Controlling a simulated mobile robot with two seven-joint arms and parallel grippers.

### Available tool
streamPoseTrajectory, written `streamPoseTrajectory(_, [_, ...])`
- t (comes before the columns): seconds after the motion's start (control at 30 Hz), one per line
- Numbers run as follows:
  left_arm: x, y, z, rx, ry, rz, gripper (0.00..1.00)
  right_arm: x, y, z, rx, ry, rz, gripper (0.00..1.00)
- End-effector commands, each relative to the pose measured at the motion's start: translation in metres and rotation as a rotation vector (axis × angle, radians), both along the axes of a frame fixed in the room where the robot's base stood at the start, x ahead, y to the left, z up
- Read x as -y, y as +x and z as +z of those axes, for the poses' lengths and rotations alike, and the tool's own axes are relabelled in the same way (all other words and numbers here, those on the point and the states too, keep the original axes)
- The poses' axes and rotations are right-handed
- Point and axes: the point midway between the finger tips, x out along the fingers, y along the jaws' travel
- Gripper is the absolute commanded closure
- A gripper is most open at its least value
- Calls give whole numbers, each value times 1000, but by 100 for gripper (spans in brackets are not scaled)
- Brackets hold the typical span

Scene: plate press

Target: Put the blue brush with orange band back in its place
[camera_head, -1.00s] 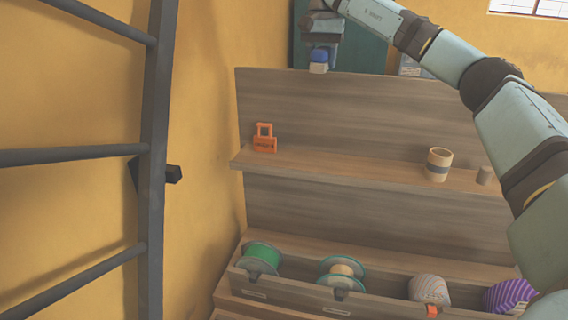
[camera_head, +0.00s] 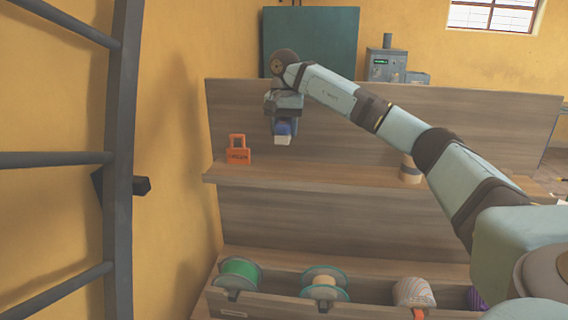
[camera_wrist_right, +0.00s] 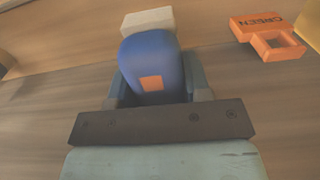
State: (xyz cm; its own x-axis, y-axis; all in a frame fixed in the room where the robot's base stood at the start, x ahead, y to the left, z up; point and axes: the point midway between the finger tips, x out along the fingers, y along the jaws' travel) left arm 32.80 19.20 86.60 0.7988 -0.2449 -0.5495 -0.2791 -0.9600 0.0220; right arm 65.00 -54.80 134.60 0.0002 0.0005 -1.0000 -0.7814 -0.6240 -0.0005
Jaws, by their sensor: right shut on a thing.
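The brush (camera_head: 283,129) has a blue body and pale bristles that point down. My right gripper (camera_head: 284,119) is shut on it, in front of the upper back board and above the shelf (camera_head: 320,174). In the right wrist view the blue brush (camera_wrist_right: 150,55) sits between the fingers (camera_wrist_right: 160,92), with an orange patch on its side. Its pale bristles (camera_wrist_right: 148,20) are at the far end. In the head view the bristle end appears above the shelf surface, with no clear contact. My left gripper is not in view.
An orange padlock-shaped block (camera_head: 238,154) stands on the shelf to the left of the brush. A tan cup (camera_head: 410,172) stands farther right, partly behind my arm. Shelf between them looks clear. Below, a bin holds a green spool (camera_head: 240,270) and other rolls. A dark ladder (camera_head: 122,160) stands left.

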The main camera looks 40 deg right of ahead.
Motion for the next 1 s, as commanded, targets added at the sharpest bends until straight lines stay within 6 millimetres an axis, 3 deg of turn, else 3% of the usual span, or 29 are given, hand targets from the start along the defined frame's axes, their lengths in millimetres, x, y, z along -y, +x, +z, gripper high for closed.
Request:
streamPoseTrajectory(0.2, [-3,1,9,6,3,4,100,0,-1,-44,-2,0,0,75])
streamPoseTrajectory(0.47, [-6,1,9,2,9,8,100,0,0,-64,-2,-1,0,75])
streamPoseTrajectory(0.63, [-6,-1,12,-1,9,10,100,0,0,-90,-3,-1,0,75])
streamPoseTrajectory(1.0, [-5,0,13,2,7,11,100,0,0,-99,0,0,1,75])
